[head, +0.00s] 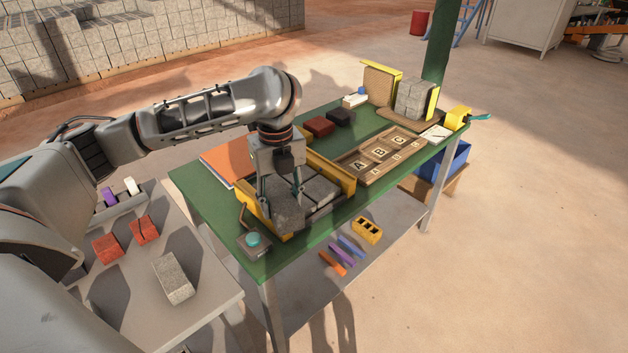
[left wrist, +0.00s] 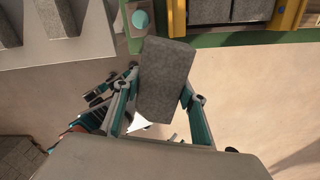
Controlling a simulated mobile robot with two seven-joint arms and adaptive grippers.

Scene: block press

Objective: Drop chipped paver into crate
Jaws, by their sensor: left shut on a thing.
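My left gripper (head: 283,188) is shut on a grey paver (head: 288,212), held near the front of the yellow-framed press (head: 343,182) on the green table. In the left wrist view the paver (left wrist: 166,75) sits tilted between my left fingers (left wrist: 160,100). A pale patch shows at its lower corner, but I cannot tell whether that is a chip. A blue crate (head: 457,158) stands low beyond the table's right end, partly hidden by the table. My right gripper is not in view.
A wooden tray with letters A, B and C (head: 372,160) lies on the green table (head: 195,190). A teal button (head: 253,240) sits at its front corner. A grey side table (head: 210,290) holds red blocks (head: 107,247) and a grey block (head: 173,279).

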